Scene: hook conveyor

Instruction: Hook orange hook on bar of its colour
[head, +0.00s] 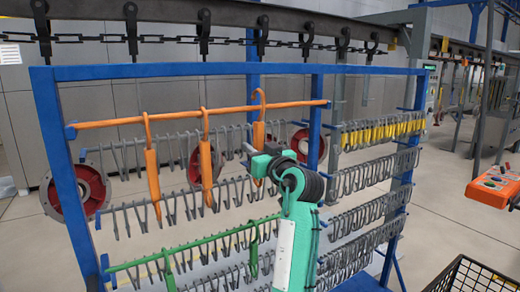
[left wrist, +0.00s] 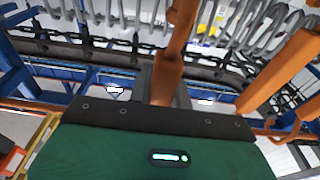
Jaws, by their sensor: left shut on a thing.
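The orange bar (head: 100,122) runs across the upper left part of the blue rack. Two orange hooks, the left one (head: 152,175) and the middle one (head: 206,165), hang from it. A third orange hook (head: 259,132) is upright further right. Its curl stands above the bar's line and looks to be over it; I cannot tell whether it rests on the bar. My left gripper (head: 259,166) is shut on this hook's lower body, which also shows in the left wrist view (left wrist: 174,55). Another orange hook (left wrist: 280,75) is beside it there. My right gripper is out of view.
The blue rack (head: 180,70) has rows of grey hooks (head: 365,180), with a yellow row (head: 380,132) at right. A green bar (head: 200,241) with green hooks is below. An overhead chain conveyor (head: 160,39) runs behind. A black wire basket (head: 470,276) stands at lower right.

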